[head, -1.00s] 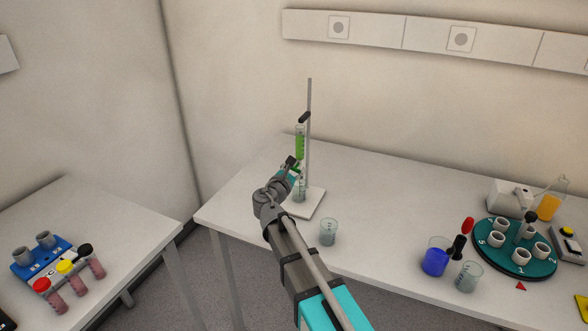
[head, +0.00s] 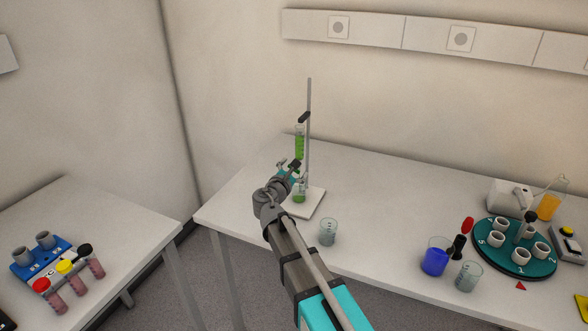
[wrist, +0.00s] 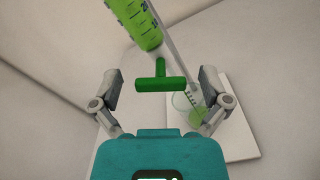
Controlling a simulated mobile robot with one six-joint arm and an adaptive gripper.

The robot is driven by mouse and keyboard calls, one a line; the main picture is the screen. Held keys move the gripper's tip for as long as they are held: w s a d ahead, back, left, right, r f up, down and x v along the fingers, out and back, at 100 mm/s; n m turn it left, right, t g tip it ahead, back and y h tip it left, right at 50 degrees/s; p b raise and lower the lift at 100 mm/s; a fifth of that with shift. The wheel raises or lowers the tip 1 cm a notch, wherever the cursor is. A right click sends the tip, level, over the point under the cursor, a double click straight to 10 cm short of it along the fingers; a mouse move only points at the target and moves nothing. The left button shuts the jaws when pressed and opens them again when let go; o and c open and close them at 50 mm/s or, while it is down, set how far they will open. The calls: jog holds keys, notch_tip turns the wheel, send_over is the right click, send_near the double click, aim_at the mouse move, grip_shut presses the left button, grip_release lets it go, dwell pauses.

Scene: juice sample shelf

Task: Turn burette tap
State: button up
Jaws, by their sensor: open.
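The burette (head: 299,146), holding green liquid, is clamped upright to a stand; its lower part fills the top of the wrist view (wrist: 134,22). Its green tap (wrist: 160,84) has a T-shaped handle, with the bar lying crosswise in the wrist view. My gripper (wrist: 160,88) is open, with one finger on each side of the handle and a visible gap at both ends. In the head view my gripper (head: 289,166) is at the burette's lower end and hides the tap. A beaker (head: 299,196) with green liquid stands below the burette; it also shows in the wrist view (wrist: 183,104).
The white stand base (head: 313,203) and its rod (head: 308,100) are close by my gripper. An empty-looking beaker (head: 328,232) stands in front on the table. A blue-filled beaker (head: 435,262) and a green carousel (head: 490,258) are farther right. The table's middle is clear.

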jog(key=shift+s, duration=0.15)
jog(key=v, duration=1.1)
jog(key=shift+s+a, duration=0.15)
jog(key=shift+s, duration=0.25)
dwell(6.3)
